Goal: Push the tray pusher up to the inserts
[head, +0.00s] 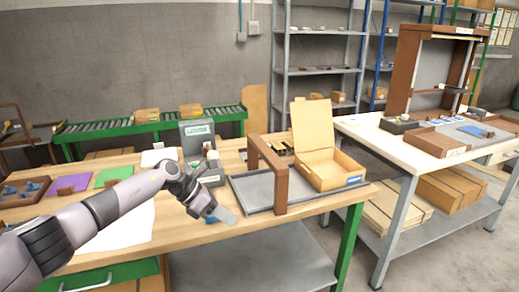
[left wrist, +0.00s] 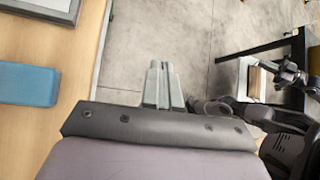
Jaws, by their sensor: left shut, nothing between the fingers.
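The tray pusher, which I take to be the brown wooden arch (head: 270,170), stands upright across a shallow grey tray (head: 245,190) on the workbench. Several small dark and tan pieces (head: 280,147), possibly the inserts, show behind the arch, partly hidden by it. My left gripper (head: 208,208) is shut and empty, near the bench's front edge, left of the tray and apart from the arch. In the left wrist view its fingers (left wrist: 160,86) are together, with floor behind them. A blue block (left wrist: 28,84) lies on the bench beside them.
An open wooden box (head: 326,168) sits at the tray's right end, its lid raised. A grey-green boxed device (head: 197,138) stands behind my left gripper. Purple (head: 73,184) and green mats lie at the left. A white-topped table (head: 385,146) stands to the right.

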